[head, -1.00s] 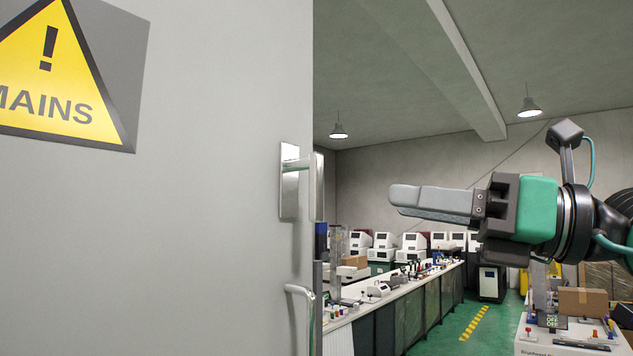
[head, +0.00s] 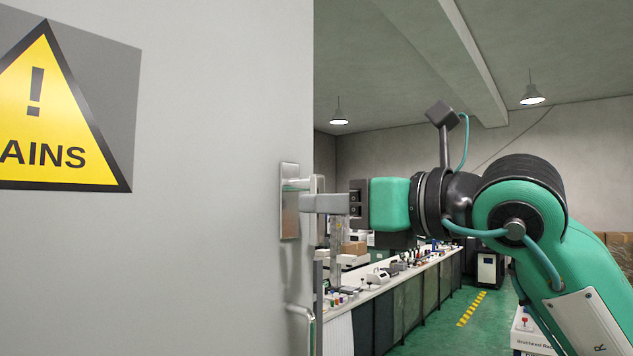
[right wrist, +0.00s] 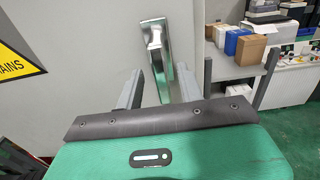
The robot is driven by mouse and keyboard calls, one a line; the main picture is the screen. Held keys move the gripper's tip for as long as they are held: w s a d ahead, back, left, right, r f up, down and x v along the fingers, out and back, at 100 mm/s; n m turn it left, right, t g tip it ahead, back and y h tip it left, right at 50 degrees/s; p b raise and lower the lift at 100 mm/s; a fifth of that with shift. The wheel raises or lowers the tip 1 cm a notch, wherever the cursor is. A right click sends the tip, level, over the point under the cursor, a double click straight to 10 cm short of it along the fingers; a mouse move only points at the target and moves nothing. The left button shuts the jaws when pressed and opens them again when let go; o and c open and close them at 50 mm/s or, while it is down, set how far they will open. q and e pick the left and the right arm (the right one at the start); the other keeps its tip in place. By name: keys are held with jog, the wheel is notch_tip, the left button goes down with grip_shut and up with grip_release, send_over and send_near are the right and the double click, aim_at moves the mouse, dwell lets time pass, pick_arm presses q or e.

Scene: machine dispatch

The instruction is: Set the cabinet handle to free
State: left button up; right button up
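The cabinet handle (head: 289,211) is a shiny metal lever on a plate at the right edge of the grey cabinet door (head: 200,250). In the right wrist view the handle (right wrist: 154,45) shows as a bright upright piece, its lower end near the fingers. My right gripper (head: 304,201) is at the handle, its fingers level and pointing left, overlapping the lever in the head view. Contact cannot be told. My left gripper is not in view.
A yellow warning sign (head: 45,120) is on the door at the left. A lower curved metal pull (head: 303,313) sits below the handle. Behind, a long bench (head: 400,291) carries equipment.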

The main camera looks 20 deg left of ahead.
jog(key=shift+p+x, duration=0.4)
jog(key=shift+x, duration=0.95)
grip_shut()
